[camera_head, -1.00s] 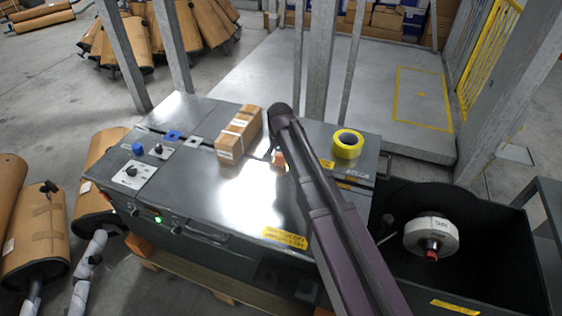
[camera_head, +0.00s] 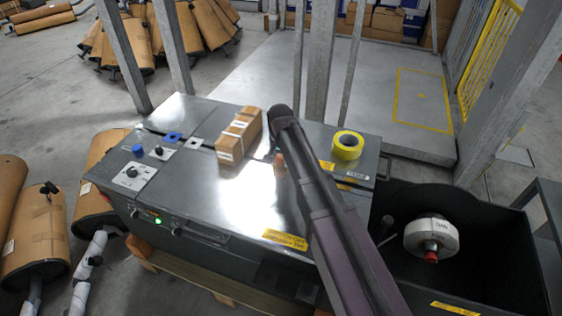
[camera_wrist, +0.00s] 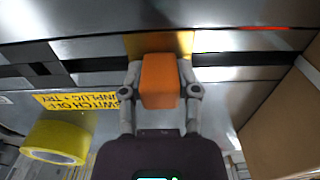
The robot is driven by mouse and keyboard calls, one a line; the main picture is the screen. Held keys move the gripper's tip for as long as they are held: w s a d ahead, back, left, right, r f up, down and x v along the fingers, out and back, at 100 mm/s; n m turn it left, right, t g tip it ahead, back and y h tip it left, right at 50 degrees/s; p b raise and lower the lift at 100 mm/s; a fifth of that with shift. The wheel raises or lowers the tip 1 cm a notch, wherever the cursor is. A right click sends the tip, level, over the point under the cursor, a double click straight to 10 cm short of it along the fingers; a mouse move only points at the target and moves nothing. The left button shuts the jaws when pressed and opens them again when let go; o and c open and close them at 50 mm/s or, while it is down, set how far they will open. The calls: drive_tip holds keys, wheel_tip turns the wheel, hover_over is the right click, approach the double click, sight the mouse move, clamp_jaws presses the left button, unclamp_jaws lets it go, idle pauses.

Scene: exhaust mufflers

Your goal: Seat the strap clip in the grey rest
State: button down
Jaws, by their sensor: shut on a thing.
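An orange block, which looks to be the strap clip (camera_wrist: 160,82), sits between the two grey fingers of my gripper (camera_wrist: 160,72) in the wrist view. The fingers are shut on its sides. In the head view only a small orange part of the clip (camera_head: 279,160) shows beside my arm, over the shiny machine top (camera_head: 190,185). From these views I cannot tell whether the clip touches the surface under it. I cannot clearly make out the grey rest; my arm and the clip may hide it.
A brown carton (camera_head: 239,136) lies just left of my gripper in the head view, and a yellow tape roll (camera_head: 348,146) lies to the right. Knobs and a blue button (camera_head: 138,149) are at the left end. A dark bin (camera_head: 480,276) stands right of the machine.

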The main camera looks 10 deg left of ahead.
sight(280, 158)
wheel_tip(280, 158, up, 4)
drive_tip(key=p, duration=0.3)
drive_tip(key=shift+f, duration=0.25)
drive_tip(key=shift+s+r+p, duration=0.2)
drive_tip(key=shift+s+p, duration=0.1)
drive_tip(key=shift+p, duration=0.2)
drive_tip(key=s, duration=0.9)
drive_tip(key=s+r+p, duration=0.1)
drive_tip(key=s, duration=0.3)
drive_tip(key=shift+s+d, duration=0.1)
drive_tip(key=shift+s, duration=1.1)
drive_tip(key=shift+s, duration=0.1)
